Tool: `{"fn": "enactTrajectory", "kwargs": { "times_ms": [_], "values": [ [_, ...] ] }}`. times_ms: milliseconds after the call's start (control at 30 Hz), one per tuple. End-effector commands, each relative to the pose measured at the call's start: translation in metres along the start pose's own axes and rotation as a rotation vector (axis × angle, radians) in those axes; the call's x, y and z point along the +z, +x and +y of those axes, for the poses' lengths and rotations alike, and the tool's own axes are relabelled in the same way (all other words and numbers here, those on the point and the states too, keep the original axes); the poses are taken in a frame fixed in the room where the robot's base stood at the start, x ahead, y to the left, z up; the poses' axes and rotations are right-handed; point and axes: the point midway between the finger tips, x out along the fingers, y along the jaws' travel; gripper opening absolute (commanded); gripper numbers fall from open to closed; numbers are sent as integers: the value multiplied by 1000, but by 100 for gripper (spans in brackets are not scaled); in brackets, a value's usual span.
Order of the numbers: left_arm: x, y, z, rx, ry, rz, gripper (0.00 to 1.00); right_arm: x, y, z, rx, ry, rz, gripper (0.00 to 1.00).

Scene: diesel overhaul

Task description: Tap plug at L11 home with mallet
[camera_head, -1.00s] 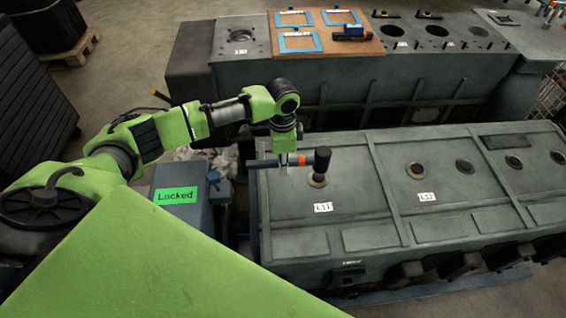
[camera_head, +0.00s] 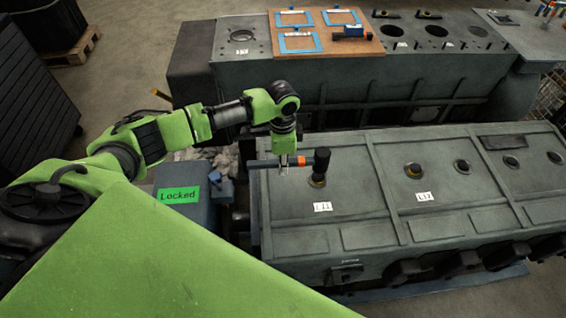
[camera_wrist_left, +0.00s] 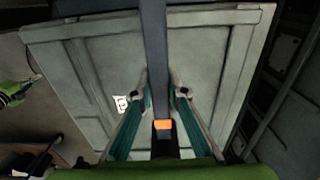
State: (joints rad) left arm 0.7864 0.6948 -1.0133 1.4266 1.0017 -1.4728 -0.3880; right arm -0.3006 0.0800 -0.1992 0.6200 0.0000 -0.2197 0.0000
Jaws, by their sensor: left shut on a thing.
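My left gripper (camera_head: 284,165) is shut on the handle of a mallet and holds it level above the engine block. The mallet (camera_head: 322,158) has a dark head, an orange band and a blue-grey handle. In the head view its head stands directly over or on the plug (camera_head: 317,181) at L11; whether they touch, I cannot tell. The plug is mostly covered by the head. The L11 label (camera_head: 322,207) lies just in front. In the left wrist view, the mallet handle (camera_wrist_left: 154,60) runs between the fingers (camera_wrist_left: 163,105). My right gripper is not in view.
The near engine block (camera_head: 360,215) has more openings to the right, one with a plug (camera_head: 413,170) near another label (camera_head: 424,196). A second block (camera_head: 370,70) stands behind with a wooden board (camera_head: 325,45) on top. A green "Locked" sign (camera_head: 178,195) is at left.

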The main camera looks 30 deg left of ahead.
Motion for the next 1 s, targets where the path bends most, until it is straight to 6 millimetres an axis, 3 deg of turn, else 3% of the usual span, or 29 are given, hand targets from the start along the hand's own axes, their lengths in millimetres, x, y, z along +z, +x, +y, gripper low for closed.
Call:
{"fn": "enactTrajectory", "kwargs": {
  "times_ms": [267,567,1000],
  "values": [
    [0,68,1,3,-1,1,0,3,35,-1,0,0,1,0],
    [-1,57,0,0,1,3,0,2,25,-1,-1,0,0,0],
    [-1,14,-4,0,0,2,0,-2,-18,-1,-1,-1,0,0]
  ]
}}
